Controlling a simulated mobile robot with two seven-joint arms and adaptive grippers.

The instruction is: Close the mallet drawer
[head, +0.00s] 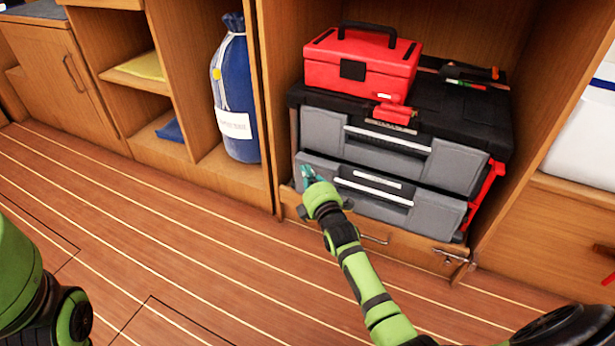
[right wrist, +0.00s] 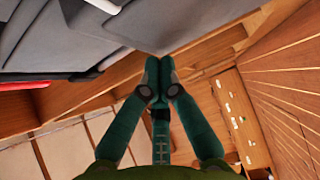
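A black tool chest (head: 480,130) with two grey drawers stands in the wooden cabinet bay. The upper drawer (head: 325,125) and lower drawer (head: 325,170) each have a long pale-edged handle. The lower front seems to stand slightly further out. No mallet shows, so I cannot tell which is the mallet drawer. My right gripper (head: 307,172) is at the left end of the lower drawer front; contact is unclear. In the right wrist view its fingertips (right wrist: 158,75) are together with nothing seen between them, near a grey surface (right wrist: 150,25). My left gripper is out of view.
A red toolbox (head: 362,66) and small tools lie on the chest. A wooden panel with a metal latch (head: 450,257) lies below it. A blue bag (head: 236,100) stands in the bay to the left. The striped floor (head: 150,220) in front is clear.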

